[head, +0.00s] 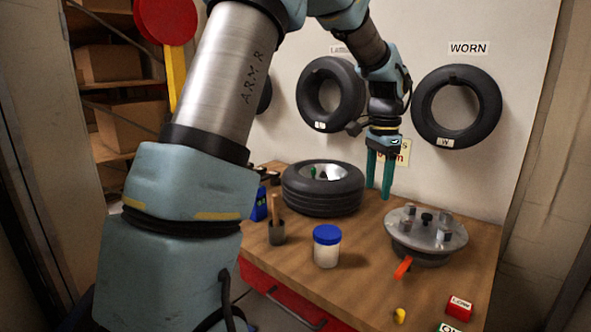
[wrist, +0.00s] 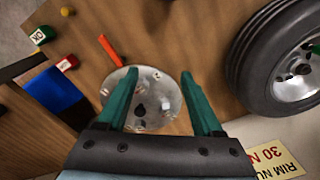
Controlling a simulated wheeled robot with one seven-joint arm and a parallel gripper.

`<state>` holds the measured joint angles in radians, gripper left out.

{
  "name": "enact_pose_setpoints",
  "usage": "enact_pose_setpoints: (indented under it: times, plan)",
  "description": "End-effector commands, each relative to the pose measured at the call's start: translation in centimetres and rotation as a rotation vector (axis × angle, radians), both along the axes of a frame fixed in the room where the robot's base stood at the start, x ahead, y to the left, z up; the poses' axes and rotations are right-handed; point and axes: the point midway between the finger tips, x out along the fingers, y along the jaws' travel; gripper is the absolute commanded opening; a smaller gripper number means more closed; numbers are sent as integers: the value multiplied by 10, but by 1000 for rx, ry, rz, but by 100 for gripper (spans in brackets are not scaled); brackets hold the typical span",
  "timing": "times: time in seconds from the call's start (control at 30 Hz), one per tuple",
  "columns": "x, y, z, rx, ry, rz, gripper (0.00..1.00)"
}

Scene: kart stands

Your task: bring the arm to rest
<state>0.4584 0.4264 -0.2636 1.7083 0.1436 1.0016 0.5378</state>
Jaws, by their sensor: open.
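My gripper (head: 380,175) points downward over the wooden workbench (head: 350,285), with its two green fingers apart and nothing between them. In the head view it hangs between a tyre with a rim in it (head: 323,190) and a metal hub with studs (head: 427,232). In the wrist view the open fingers (wrist: 165,103) frame the hub plate (wrist: 143,100), which lies below. My arm fills the left and upper middle of the head view.
A blue-lidded jar (head: 326,246), a brush holder (head: 277,232), an orange-handled tool (head: 403,268), a yellow piece (head: 399,315) and a red block (head: 459,308) stand on the bench. Tyres hang on the wall, one under the WORN sign (head: 468,48). Shelves with boxes (head: 110,62) are left.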

Motion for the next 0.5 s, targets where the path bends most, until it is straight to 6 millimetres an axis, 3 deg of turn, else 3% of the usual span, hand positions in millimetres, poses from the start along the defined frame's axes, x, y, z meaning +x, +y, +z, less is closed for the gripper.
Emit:
enact_pose_setpoints:
  times: [0.03, 0.1, 0.3, 0.4, 0.5]
  plan:
    - [-1, 38, -7, -1, -8, 113, 68]
    - [-7, 85, -18, -12, -21, 286, 68]
    - [-51, 208, -48, -57, -56, 776, 68]
    - [-80, 248, -61, -80, -69, 975, 68]
    - [-103, 273, -70, -97, -79, 1112, 68]
